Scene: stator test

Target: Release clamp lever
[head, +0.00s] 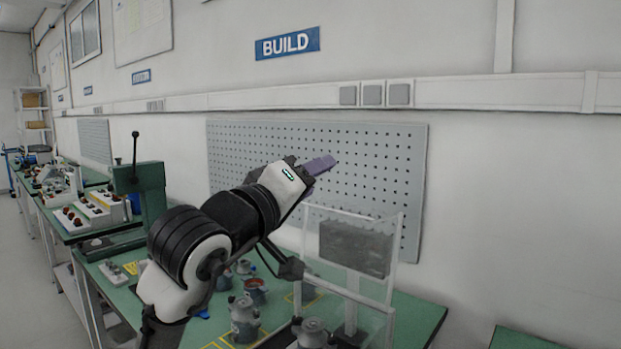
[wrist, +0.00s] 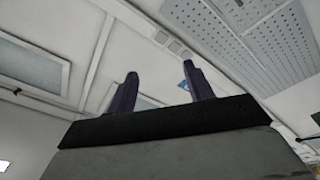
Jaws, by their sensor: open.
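A green machine (head: 140,198) stands at the left of the near green-topped bench. A thin black lever (head: 135,155) with a ball knob rises upright from it; I cannot tell for certain whether this is the clamp lever. My gripper (head: 321,165) is raised above the bench in front of the pegboard, well to the right of the lever and pointing up and right, away from it. In the wrist view my gripper (wrist: 161,82) shows two dark purple fingers apart with nothing between them. The lever is not seen in the wrist view.
Several grey motor-like parts (head: 244,318) stand on the bench (head: 418,312) below my arm. A clear framed guard (head: 392,255) with a dark panel stands close at the right. The pegboard (head: 385,165) hangs on the wall behind. Another bench with equipment lies farther left.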

